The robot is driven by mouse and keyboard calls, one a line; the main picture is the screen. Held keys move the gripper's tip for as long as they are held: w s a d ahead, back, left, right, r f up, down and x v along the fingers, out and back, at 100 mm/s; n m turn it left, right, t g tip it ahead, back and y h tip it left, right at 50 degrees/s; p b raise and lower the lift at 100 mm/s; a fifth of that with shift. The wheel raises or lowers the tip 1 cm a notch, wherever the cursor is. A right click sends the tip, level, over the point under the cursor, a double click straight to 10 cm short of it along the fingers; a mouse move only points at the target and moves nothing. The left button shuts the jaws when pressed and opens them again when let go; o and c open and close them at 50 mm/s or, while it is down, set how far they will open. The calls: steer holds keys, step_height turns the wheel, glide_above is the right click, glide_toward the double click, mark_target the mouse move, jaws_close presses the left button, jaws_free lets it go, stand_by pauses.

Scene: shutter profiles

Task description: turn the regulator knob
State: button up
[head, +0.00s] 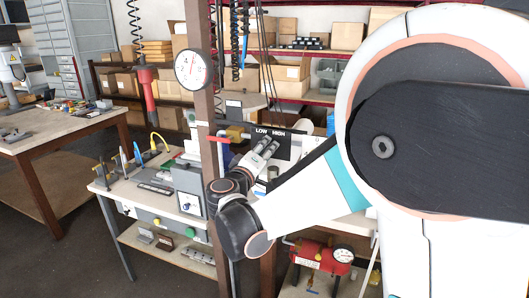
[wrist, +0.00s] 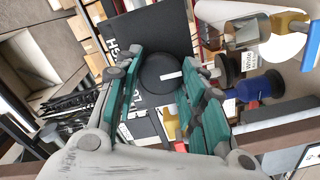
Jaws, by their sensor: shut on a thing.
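The regulator knob (wrist: 152,72) is round and black with a white pointer line. In the wrist view it sits between the two teal-padded fingers of my gripper (wrist: 163,72), which are shut on it. The pointer line points toward the right finger. Behind the knob is a dark plate (wrist: 150,32) with white lettering, partly covered by the fingers. In the head view this plate (head: 285,144) reads LOW and HIGH. My gripper (head: 266,148) reaches up to it there and hides the knob.
A round white dial gauge (head: 193,69) hangs on a brown post (head: 202,110) left of my gripper. A workbench (head: 135,196) with tools stands at the left. A red tank (head: 318,256) with a gauge sits below. Boxed shelves fill the back. In the wrist view, a blue knob-like part (wrist: 262,86) is close by.

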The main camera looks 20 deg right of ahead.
steer(key=shift+s+f, duration=0.1)
stand_by(0.3)
steer(key=o, duration=1)
steer(key=shift+o, duration=0.2)
